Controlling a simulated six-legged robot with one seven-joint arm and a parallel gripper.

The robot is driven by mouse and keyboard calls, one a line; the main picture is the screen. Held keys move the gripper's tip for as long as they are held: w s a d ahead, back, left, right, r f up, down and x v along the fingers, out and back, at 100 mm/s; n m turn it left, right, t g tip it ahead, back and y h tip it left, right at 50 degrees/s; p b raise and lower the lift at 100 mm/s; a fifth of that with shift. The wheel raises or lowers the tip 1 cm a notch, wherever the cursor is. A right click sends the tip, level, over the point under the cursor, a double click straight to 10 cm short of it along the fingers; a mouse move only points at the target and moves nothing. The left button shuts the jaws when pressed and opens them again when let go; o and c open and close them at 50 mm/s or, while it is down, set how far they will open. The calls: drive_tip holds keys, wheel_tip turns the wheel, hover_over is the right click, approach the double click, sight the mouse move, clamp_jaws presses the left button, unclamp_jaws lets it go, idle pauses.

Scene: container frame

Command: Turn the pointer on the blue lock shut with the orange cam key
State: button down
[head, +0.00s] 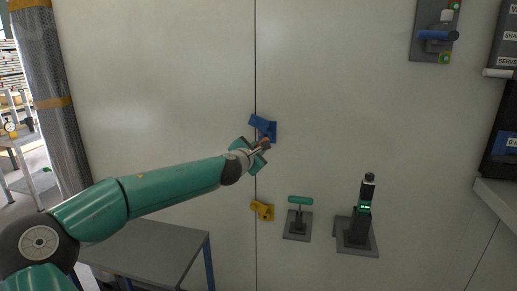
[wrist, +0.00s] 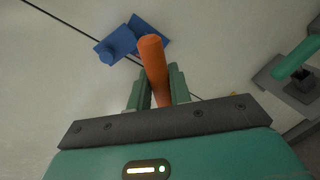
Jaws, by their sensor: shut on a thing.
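The blue lock (head: 262,124) is on the pale wall beside a dark vertical seam. It also shows at the top of the wrist view (wrist: 135,36), with a rounded blue part at its left. I cannot make out the pointer or which way it points. My gripper (wrist: 160,88) is shut on the orange cam key (wrist: 154,62), which sticks out forward from between the fingers. In the head view my gripper (head: 259,152) is just below the lock and partly covers the key. The key's tip overlaps the lock's lower edge in the wrist view; I cannot tell whether they touch.
A yellow lock (head: 262,211) is below on the same seam. A green T-handle (head: 299,201) and a black post with green lights (head: 364,208) stand to its right. A grey table (head: 160,248) is at lower left. A panel with a blue handle (head: 437,35) is upper right.

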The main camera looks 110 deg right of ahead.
drive_tip(key=v, duration=0.2)
drive_tip(key=shift+w+a+f, duration=0.1)
drive_tip(key=shift+a, duration=0.25)
drive_tip(key=c, duration=2.1)
unclamp_jaws()
clamp_jaws()
drive_tip(key=s+a+f+v, duration=0.1)
drive_tip(key=v, duration=0.6)
drive_tip(key=shift+w+a, duration=0.25)
drive_tip(key=shift+w, duration=0.05)
